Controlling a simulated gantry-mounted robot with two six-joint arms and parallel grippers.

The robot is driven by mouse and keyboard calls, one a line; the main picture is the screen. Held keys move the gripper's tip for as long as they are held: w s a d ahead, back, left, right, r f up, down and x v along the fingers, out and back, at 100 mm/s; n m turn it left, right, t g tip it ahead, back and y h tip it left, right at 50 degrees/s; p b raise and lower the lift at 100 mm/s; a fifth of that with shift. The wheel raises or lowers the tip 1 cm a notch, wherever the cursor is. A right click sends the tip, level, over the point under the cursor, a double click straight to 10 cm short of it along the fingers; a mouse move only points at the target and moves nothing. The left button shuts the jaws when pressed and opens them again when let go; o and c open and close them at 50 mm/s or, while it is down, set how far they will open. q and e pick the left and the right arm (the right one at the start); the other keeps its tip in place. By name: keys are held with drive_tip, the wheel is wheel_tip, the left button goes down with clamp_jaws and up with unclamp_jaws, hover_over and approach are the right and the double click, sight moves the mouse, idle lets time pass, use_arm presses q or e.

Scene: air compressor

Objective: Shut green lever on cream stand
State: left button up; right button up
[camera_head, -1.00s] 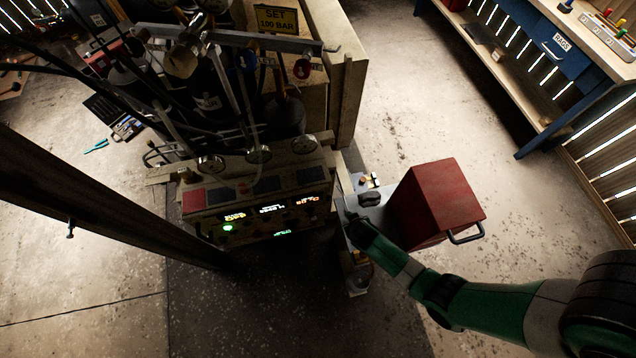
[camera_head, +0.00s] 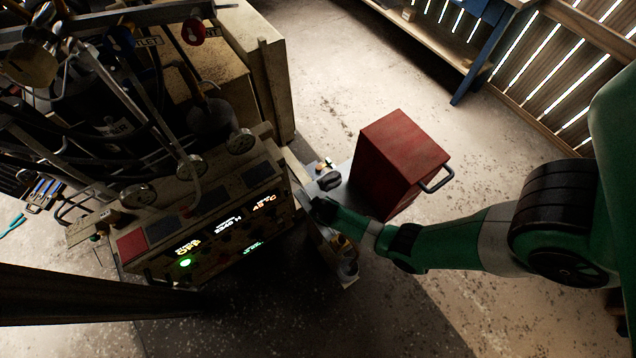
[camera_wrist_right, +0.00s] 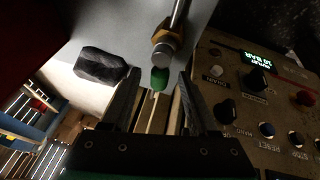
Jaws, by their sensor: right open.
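My right gripper (camera_head: 318,207) reaches in from the right in the head view, above the small pale stand (camera_head: 348,281) beside the console. In the right wrist view my right gripper (camera_wrist_right: 159,76) is open. A small green lever end (camera_wrist_right: 160,79) shows between its fingertips, with a gap visible on both sides. The green end sits just below a brass fitting (camera_wrist_right: 164,47) on a steel pipe (camera_wrist_right: 179,14). Whether a finger touches the lever I cannot tell. In the head view the lever is too dark and small to make out. My left gripper is not in view.
The cream control console (camera_head: 228,212), with lit displays and knobs, stands close left of my right gripper. A red box (camera_head: 392,160) with a handle stands just behind it. A black object (camera_wrist_right: 103,65) lies left of the fingers. Open floor (camera_head: 345,70) extends behind.

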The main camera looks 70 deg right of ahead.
clamp_jaws()
idle(0.3)
